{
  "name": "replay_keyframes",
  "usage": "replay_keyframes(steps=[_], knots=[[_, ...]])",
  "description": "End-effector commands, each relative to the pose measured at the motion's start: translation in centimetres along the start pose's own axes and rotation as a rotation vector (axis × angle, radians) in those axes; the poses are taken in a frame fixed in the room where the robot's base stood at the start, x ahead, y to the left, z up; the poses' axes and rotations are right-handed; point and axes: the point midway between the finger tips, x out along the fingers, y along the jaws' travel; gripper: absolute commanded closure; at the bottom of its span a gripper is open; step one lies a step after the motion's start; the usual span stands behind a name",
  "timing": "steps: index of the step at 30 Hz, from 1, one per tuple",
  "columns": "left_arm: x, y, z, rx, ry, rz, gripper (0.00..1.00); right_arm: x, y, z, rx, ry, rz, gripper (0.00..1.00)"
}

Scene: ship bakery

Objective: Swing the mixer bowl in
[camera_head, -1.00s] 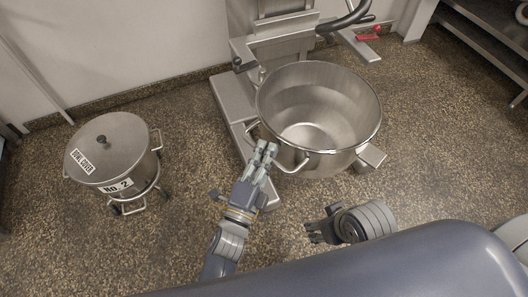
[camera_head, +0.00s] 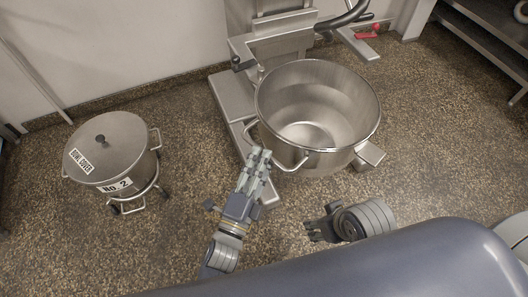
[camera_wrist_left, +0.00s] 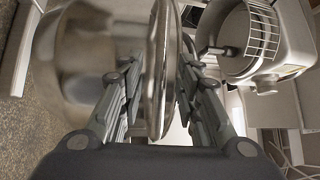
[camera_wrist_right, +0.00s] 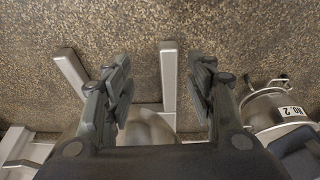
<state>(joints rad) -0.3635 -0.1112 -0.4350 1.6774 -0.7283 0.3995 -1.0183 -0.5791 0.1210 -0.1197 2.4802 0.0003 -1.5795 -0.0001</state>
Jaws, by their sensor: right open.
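The large steel mixer bowl (camera_head: 318,108) sits on the mixer's frame in the head view, open side up, with looped side handles. The near handle (camera_head: 287,166) is at its front left. My left gripper (camera_head: 258,158) is just beside this handle, at the bowl's lower left. In the left wrist view its fingers (camera_wrist_left: 160,95) stand apart on either side of a shiny metal edge, with narrow gaps; contact is not clear. My right gripper (camera_head: 312,230) is low in front of the bowl. Its wrist view shows the fingers (camera_wrist_right: 163,82) wide apart and empty.
The mixer base (camera_head: 232,97) spreads legs around the bowl. A lidded pot marked No. 2 (camera_head: 108,150) stands on a wheeled stand at the left. A wire guard (camera_wrist_left: 262,32) shows in the left wrist view. A steel shelf (camera_head: 490,35) is at the right. Speckled floor lies between.

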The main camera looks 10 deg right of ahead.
Motion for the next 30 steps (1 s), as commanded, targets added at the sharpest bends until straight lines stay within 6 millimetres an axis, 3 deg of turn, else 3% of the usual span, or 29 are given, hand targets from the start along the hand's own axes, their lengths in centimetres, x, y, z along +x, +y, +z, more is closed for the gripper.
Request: replay_keyframes(steps=[6,12,24,25,30], knots=[[-5.0,0.2,0.0,-0.001,0.000,0.006,0.69,0.0,0.0,0.0,0.001,-0.001,-0.001,0.49],[-8.1,0.1,0.0,0.000,0.001,0.004,0.69,0.0,0.0,0.1,0.001,-0.002,-0.001,0.49],[-9.1,0.0,-0.1,0.000,0.001,0.000,0.69,0.0,0.0,0.1,0.001,-0.002,-0.001,0.49],[-9.1,0.0,-0.1,0.000,0.001,0.001,0.69,0.0,0.0,0.1,0.001,-0.002,-0.001,0.51],[-9.1,0.0,-0.1,0.000,0.001,0.001,0.69,0.0,0.0,0.1,0.001,-0.002,-0.001,0.90]])
